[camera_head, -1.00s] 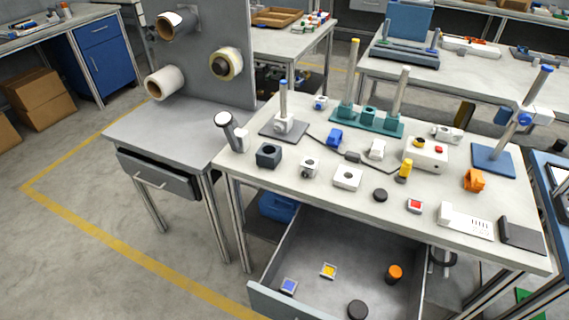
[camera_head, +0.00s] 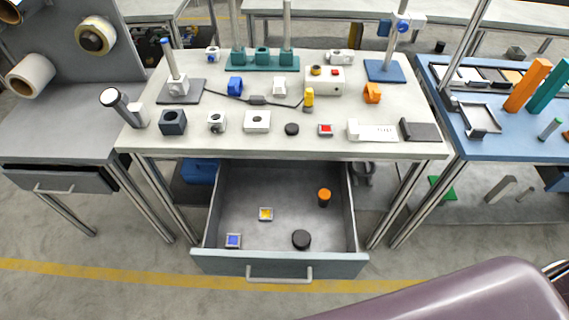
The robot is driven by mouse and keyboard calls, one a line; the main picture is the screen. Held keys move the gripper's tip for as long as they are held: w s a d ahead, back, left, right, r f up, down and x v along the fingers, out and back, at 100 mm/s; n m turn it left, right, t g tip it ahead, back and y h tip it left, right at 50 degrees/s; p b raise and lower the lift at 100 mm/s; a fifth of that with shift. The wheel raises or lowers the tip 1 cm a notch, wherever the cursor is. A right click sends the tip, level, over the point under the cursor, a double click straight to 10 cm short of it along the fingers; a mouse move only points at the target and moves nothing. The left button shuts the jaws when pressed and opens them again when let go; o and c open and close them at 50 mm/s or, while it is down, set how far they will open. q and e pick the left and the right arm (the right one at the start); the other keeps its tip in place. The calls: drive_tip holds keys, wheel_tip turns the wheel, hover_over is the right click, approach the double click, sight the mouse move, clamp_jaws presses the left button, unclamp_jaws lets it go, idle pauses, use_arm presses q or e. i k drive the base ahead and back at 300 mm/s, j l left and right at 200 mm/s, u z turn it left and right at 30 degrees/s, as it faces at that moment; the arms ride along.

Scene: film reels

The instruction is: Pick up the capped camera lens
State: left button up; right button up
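No object shows clear lens markings, so I cannot tell for certain which one is the capped camera lens. A squat black cylinder (camera_head: 301,239) lies in the open drawer (camera_head: 281,261), near its front. A dark cylinder with an orange top (camera_head: 324,197) stands farther back in the same drawer, to the right. A smaller black disc (camera_head: 292,129) lies on the worktop (camera_head: 220,145) above. Neither of my grippers is in view.
The drawer also holds a blue-faced square piece (camera_head: 233,241) and a yellow-faced one (camera_head: 265,214). Several small parts crowd the worktop. A grey side table (camera_head: 60,135) stands left, a blue bench (camera_head: 440,80) right. A large mauve surface (camera_head: 470,295) fills the bottom right.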

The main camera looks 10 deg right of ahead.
sight(324, 198)
drive_tip(key=k+l+u, duration=0.4)
drive_tip(key=l, duration=0.15)
drive_tip(key=k+l+u, duration=0.35)
drive_tip(key=l, duration=0.15)
drive_tip(key=k+l+u, duration=0.4)
drive_tip(key=i, duration=0.1)
